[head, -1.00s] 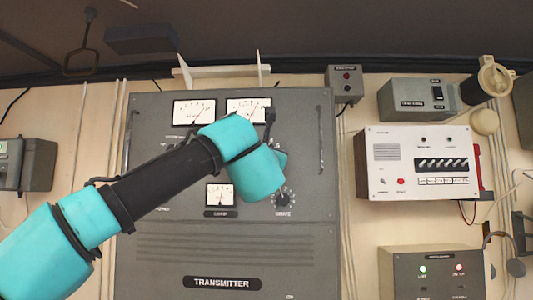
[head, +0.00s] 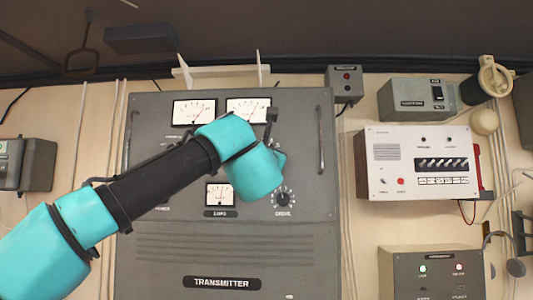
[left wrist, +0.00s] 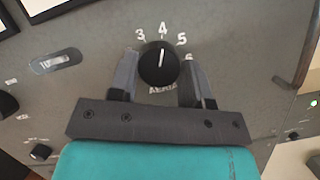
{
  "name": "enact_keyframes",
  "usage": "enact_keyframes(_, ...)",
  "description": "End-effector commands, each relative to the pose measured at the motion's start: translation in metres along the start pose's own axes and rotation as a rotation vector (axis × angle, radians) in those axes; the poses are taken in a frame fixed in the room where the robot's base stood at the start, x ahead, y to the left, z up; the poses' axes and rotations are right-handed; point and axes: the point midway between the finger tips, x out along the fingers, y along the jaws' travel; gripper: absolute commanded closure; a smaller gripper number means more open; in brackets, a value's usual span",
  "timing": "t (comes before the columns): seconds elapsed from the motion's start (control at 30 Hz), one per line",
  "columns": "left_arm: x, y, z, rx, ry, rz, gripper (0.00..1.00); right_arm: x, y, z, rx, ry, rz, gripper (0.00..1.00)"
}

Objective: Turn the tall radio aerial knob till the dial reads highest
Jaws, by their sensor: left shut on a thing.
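The aerial knob (left wrist: 158,68) is round and black, with a white pointer line aimed about at the 4 on its scale. Its label below is partly covered. My left gripper (left wrist: 160,58) is shut on it, one finger on each side. The grey transmitter (head: 222,255) bears a top left meter (head: 194,112) and a top right meter (head: 248,108), the right one partly covered by my arm. The left needle leans right of upright. My right gripper is not in view.
A vertical handle (head: 320,140) stands at the panel's right. A white-fronted unit (head: 418,162) and a grey box (head: 430,275) are further right.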

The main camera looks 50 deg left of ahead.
Motion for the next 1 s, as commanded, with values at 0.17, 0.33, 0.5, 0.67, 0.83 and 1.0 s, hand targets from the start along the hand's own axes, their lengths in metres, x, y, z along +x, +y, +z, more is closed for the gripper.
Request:
enact_keyframes(0.17,0.0001,0.0016,-0.0006,0.071,-0.006,-0.026,0.79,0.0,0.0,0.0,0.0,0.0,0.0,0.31)
enact_keyframes(0.33,0.0001,0.0026,-0.001,0.163,-0.013,-0.059,0.79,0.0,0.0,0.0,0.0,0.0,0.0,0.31)
enact_keyframes(0.5,0.0003,0.0037,-0.0009,0.262,-0.022,-0.096,0.79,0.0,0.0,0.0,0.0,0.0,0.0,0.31)
enact_keyframes(0.67,0.0004,0.0041,-0.001,0.351,-0.029,-0.13,0.79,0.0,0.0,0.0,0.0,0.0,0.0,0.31)
enact_keyframes(0.83,0.0005,0.0043,-0.0008,0.439,-0.038,-0.164,0.79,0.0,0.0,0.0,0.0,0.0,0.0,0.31)
enact_keyframes(1.0,0.0006,0.0048,-0.0007,0.511,-0.044,-0.191,0.79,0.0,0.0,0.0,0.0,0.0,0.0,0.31)
